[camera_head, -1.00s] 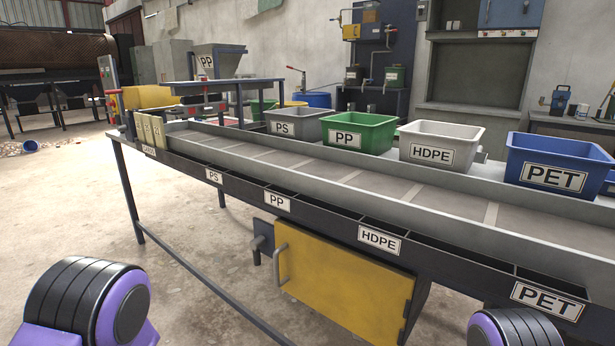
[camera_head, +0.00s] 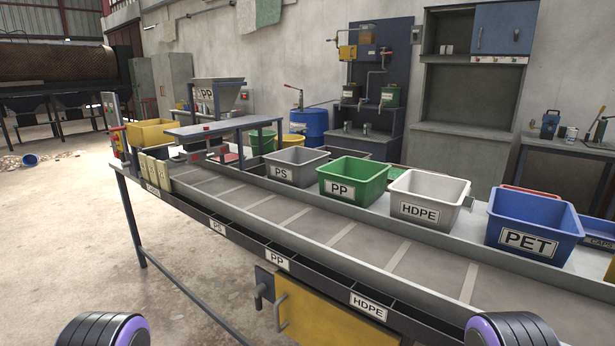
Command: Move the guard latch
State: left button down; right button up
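A yellow guard panel (camera_head: 335,322) hangs under the sorting table, its lower part cut off by the bottom edge of the picture. A grey bar handle (camera_head: 281,312) stands on its left side. Just left of the panel is a dark grey latch-like part (camera_head: 262,288) with a short lever; I cannot tell its exact position. Neither of my grippers is in view. Only rounded black and purple parts of my own arms show at the bottom left and bottom right, apart from the panel.
The long table (camera_head: 330,262) runs across in front of me, with a grey PS bin (camera_head: 297,167), green PP bin (camera_head: 354,183), white HDPE bin (camera_head: 428,203) and blue PET bin (camera_head: 534,228) along its back. Open floor (camera_head: 70,240) lies at left.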

aim_at(260, 288)
jog(key=z, duration=2.05)
jog(key=k, duration=0.9)
jog(key=u, duration=1.5)
jog(key=i, duration=0.5)
jog(key=z, duration=0.05)
